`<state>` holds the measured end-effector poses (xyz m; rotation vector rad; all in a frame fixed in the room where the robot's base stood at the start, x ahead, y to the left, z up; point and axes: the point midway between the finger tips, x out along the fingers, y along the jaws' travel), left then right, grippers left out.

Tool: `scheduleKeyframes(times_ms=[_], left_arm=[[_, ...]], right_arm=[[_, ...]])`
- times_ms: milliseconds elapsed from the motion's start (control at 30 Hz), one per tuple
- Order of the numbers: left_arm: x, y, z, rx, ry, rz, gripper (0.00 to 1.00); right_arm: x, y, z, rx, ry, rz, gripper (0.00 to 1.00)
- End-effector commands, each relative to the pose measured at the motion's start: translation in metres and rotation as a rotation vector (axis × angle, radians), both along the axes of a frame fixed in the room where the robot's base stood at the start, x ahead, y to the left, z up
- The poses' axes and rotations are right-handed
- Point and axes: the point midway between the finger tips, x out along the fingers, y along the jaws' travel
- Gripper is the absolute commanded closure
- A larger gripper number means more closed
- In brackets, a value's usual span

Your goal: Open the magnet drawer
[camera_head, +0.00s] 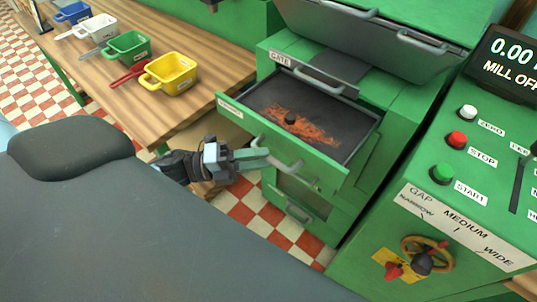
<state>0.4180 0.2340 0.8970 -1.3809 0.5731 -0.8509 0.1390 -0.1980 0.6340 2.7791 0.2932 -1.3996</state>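The magnet drawer (353,147) is a green-fronted drawer in the green machine, and it stands pulled out. Its dark tray holds reddish-brown bits and a small dark knob. A small label on its front is too small to read surely. The grey bar handle (292,168) is on the drawer front. My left gripper (265,158) is at the left end of this handle, its fingers reaching to the bar. I cannot tell whether they are closed around it. My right gripper is not in view.
A wooden table (190,103) at the left carries yellow (172,73), green (128,47), white and blue scoops. Below the drawer is another handled green panel (302,197). A control console (455,165) with buttons and a handwheel stands at the right. A grey lid (370,35) is above.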

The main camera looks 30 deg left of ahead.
Motion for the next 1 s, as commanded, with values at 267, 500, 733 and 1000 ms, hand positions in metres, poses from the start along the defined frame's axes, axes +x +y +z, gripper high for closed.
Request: scheduleKeyframes(times_ms=[267,500,733,1000], left_arm=[[-0.024,0.031,-0.008,-0.001,0.006,0.0,0.64],[-0.031,0.041,-0.007,-0.001,0.0,-0.001,0.64],[-0.031,0.041,-0.006,-0.001,0.0,-0.001,0.64],[-0.031,0.041,-0.007,-0.001,0.0,0.0,0.64]], right_arm=[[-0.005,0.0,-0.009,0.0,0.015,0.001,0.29],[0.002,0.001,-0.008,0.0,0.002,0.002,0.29],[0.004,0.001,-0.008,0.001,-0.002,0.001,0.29],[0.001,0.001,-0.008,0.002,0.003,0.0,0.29]])
